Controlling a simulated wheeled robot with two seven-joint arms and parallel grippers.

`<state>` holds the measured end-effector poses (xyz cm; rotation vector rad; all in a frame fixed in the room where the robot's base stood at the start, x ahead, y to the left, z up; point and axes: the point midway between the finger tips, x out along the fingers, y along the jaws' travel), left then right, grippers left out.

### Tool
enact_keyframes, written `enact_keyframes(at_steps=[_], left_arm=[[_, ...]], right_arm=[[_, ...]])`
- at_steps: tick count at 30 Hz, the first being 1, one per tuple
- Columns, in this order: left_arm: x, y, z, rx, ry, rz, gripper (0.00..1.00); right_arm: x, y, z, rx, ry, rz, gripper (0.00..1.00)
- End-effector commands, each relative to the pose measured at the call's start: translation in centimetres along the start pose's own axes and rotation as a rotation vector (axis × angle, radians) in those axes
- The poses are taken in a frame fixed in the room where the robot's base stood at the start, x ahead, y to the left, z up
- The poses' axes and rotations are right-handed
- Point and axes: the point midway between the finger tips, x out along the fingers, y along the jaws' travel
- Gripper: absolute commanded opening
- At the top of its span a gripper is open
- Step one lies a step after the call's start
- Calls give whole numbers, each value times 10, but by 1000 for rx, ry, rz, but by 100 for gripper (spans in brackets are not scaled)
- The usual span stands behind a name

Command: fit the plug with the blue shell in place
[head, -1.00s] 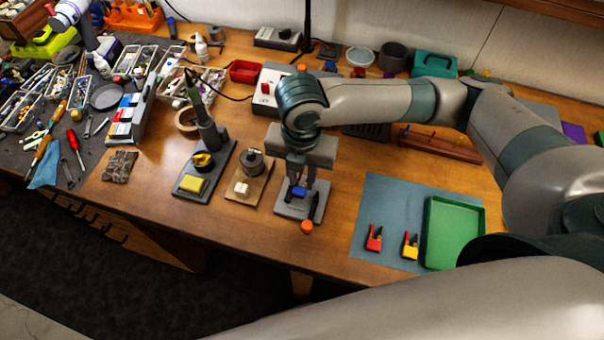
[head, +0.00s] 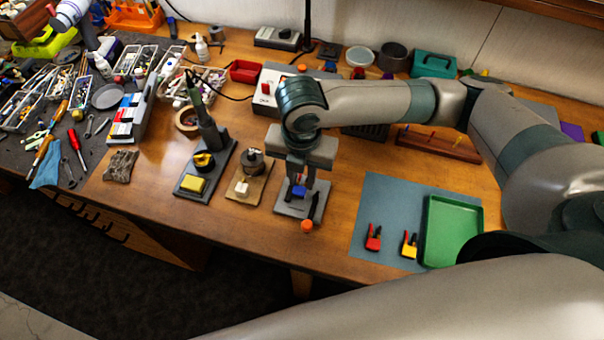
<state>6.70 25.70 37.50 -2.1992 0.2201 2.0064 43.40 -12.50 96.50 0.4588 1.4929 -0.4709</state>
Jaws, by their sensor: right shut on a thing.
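The plug with the blue shell (head: 299,191) is between the fingers of my right gripper (head: 298,188), which is shut on it and points down. It is over a grey plate (head: 289,209) near the table's front edge. I cannot tell whether the plug touches a socket there, as the fingers hide its lower part. A plug with a red shell (head: 373,238) and one with a yellow shell (head: 410,245) lie on the blue-grey mat (head: 385,200).
A green tray (head: 453,232) lies on the mat's right side. An orange knob (head: 307,226) is at the plate's front. A soldering iron stand (head: 190,185) and a brown board (head: 248,185) are left of it. The wood between plate and mat is clear.

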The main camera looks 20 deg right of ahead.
Motion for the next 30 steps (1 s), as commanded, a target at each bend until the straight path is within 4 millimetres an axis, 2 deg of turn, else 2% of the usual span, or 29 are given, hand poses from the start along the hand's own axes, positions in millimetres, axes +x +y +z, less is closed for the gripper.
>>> enact_keyframes(at_steps=[24,25,27,30], left_arm=[[1,0,0,0,0,0,31],[1,0,0,0,0,0,31],[1,0,0,0,0,0,31],[1,0,0,0,0,0,31]], right_arm=[[7,0,0,1,1,0,2],[7,0,0,1,1,0,27],[6,0,0,1,1,0,44],[6,0,0,0,1,0,44]])
